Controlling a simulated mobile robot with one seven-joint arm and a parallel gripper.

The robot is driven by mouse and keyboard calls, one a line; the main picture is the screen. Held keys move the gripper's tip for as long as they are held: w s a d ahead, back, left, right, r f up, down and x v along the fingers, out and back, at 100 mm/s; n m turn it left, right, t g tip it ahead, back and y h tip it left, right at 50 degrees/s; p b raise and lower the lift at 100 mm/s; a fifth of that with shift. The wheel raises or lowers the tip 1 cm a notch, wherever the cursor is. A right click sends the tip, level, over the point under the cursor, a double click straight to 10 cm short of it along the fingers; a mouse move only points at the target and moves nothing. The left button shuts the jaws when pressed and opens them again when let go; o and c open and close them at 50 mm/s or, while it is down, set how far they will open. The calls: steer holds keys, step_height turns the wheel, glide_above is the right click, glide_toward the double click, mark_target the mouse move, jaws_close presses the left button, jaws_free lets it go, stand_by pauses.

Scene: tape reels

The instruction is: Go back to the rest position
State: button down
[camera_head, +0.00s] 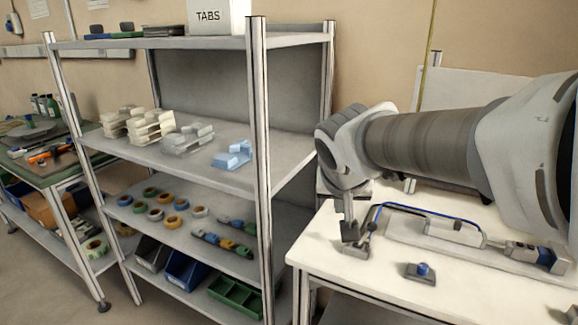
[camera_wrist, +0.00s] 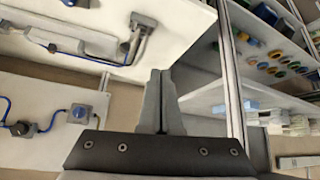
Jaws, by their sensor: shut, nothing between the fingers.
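My gripper (camera_head: 350,231) hangs at the left end of the white workbench (camera_head: 322,240) in the head view, fingers pointing down. In the wrist view my gripper (camera_wrist: 159,72) shows its two fingers pressed together with nothing between them. A grey clamp-like fitting (camera_wrist: 143,20) on the bench shows just past the fingertips in the wrist view. I cannot tell the exact gap between the fingertips and this fitting.
A metal shelf (camera_head: 215,151) with tape reels (camera_head: 173,222), holders (camera_head: 150,128) and bins (camera_head: 187,270) stands left of the bench. A blue-topped block (camera_head: 421,272) and a blue hose (camera_head: 408,207) are on the bench. A green-topped table (camera_head: 50,172) stands far left.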

steer(key=shift+s+r, duration=0.35)
steer(key=shift+s, duration=0.05)
steer(key=s+d+r+n+y+p, duration=0.1)
steer(key=s+r+p, duration=0.2)
steer(key=s, duration=0.6)
steer(key=s+d+r+n+g+y+p, duration=0.1)
steer(key=s+r+p, duration=0.2)
steer(key=s+p, duration=0.4)
steer(key=shift+s+g, duration=0.3)
steer(key=shift+s, duration=0.55)
steer(key=shift+r, duration=0.1)
stand_by(1.0)
